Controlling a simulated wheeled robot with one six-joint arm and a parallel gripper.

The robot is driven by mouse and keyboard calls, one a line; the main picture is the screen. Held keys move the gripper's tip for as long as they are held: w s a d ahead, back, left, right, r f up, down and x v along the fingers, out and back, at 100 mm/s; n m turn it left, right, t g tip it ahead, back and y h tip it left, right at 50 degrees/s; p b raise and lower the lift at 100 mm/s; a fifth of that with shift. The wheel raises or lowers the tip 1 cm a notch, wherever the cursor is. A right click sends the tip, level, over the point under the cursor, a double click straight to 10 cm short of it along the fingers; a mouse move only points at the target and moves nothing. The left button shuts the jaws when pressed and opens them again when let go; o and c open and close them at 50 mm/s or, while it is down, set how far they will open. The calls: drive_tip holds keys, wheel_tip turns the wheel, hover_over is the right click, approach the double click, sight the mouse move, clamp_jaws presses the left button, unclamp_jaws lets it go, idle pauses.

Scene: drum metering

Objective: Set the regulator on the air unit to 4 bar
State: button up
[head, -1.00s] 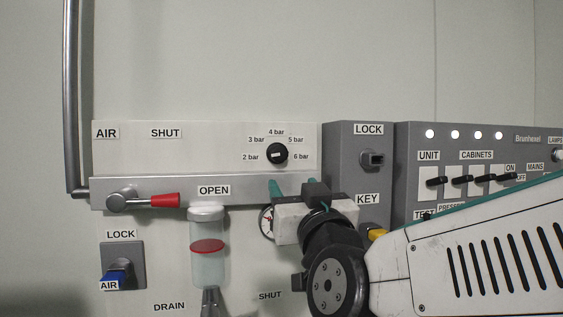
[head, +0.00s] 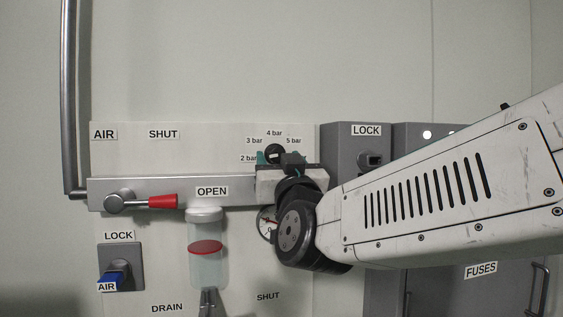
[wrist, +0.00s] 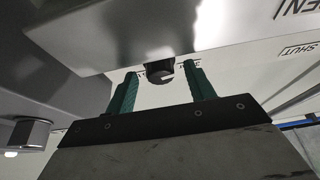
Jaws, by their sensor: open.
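The black regulator knob (head: 275,152) sits on the upper white panel of the air unit, with bar labels arced around it. In the head view its white mark lies near level, and the 6 bar label is hidden by my gripper. My gripper (head: 275,158) is at the knob's lower edge in that view. In the wrist view its two green fingers (wrist: 160,84) are open, and the knob (wrist: 160,71) shows beyond and between their tips. I cannot tell whether a finger touches it.
A grey rail (head: 225,192) with a red-handled lever (head: 155,201) runs just below. A clear bowl (head: 205,250) hangs under it, beside a partly hidden gauge (head: 266,222). The grey lock box (head: 343,140) stands close right. The wall above is clear.

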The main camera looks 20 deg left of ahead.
drive_tip(key=c, duration=1)
drive_tip(key=shift+m, duration=0.3)
drive_tip(key=m+h, duration=0.1)
drive_tip(key=m, duration=0.1)
drive_tip(key=m+t+h, duration=0.1)
drive_tip(key=m+h, duration=0.1)
drive_tip(key=m, duration=0.1)
drive_tip(key=shift+s+a, duration=0.15)
drive_tip(key=shift+a, duration=0.05)
drive_tip(key=m+h, duration=0.1)
drive_tip(key=m, duration=0.2)
drive_tip(key=m+h, duration=0.2)
drive_tip(key=m, duration=0.2)
drive_tip(key=shift+s+a+r+m, duration=0.1)
drive_tip(key=shift+a+r+m, duration=0.1)
drive_tip(key=shift+m, duration=0.1)
drive_tip(key=m+h, duration=0.1)
drive_tip(key=m, duration=0.2)
drive_tip(key=m+g+h, duration=0.1)
drive_tip(key=m, duration=0.2)
drive_tip(key=shift+a+r, duration=0.1)
drive_tip(key=shift+r, duration=0.1)
drive_tip(key=m+g, duration=0.1)
drive_tip(key=m, duration=0.1)
drive_tip(key=m+g, duration=0.1)
drive_tip(key=m, duration=0.1)
drive_tip(key=shift+r+m+h, duration=0.15)
drive_tip(key=shift+m+h, duration=0.15)
drive_tip(key=shift+h, duration=0.1)
